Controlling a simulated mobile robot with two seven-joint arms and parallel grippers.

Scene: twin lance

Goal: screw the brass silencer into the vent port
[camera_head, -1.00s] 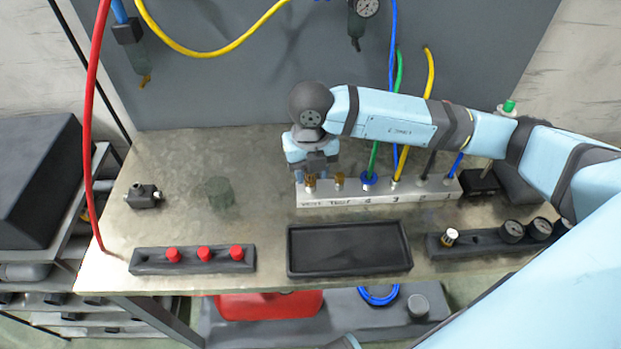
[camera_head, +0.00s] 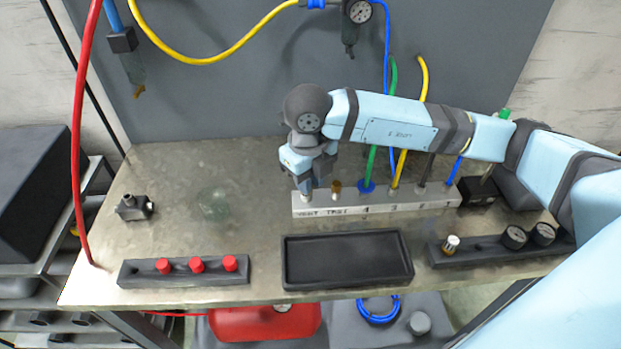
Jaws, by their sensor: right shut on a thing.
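The grey manifold block (camera_head: 350,207) stands at the back of the bench, with "VENT" and "TEST" marked at its left end. My right gripper (camera_head: 307,186) is over the vent port end, pointing down, shut on the brass silencer. The fingers hide nearly all of the silencer; a small pale metal bit (camera_head: 306,196) shows just under them at the port. I cannot tell how deep it sits. Another brass fitting (camera_head: 336,187) stands upright in the test port beside it. My left gripper is out of view.
Hoses rise from the block's other ports. In front are an empty black tray (camera_head: 289,262), a rack with red caps (camera_head: 197,264) and a rack with gauges (camera_head: 514,237).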

